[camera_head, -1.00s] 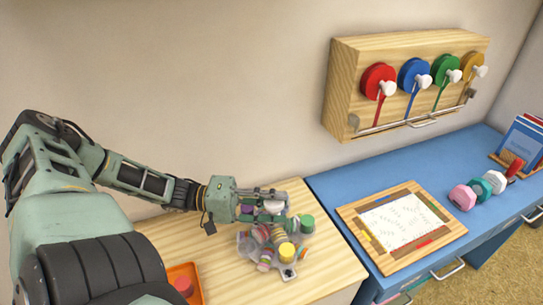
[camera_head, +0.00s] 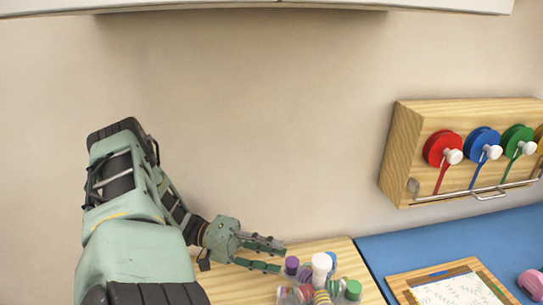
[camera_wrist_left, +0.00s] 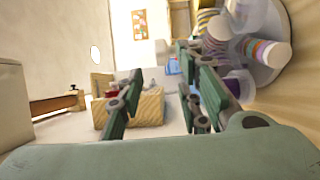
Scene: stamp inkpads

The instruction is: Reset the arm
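My left gripper (camera_head: 282,257) is open and empty above the wooden table (camera_head: 250,287). Its two fingers point right, toward a group of round stamps. The group has a tall white cylinder (camera_head: 321,266), a purple-topped piece (camera_head: 291,265) and a green-topped piece (camera_head: 353,290). The fingertips are close to the purple one, with nothing between them. In the left wrist view the gripper (camera_wrist_left: 162,72) shows parted fingers with a clear gap. Striped cylinders (camera_wrist_left: 267,50) lie to the right of the fingers there. My right gripper is in neither view.
A wooden wall rack (camera_head: 403,145) with red, blue and green tape rolls hangs at the right. The blue desk (camera_head: 400,250) carries a framed sheet (camera_head: 455,290) and a pink piece (camera_head: 533,283). A white overhead edge (camera_head: 250,6) crosses the top. The wall space above the gripper is free.

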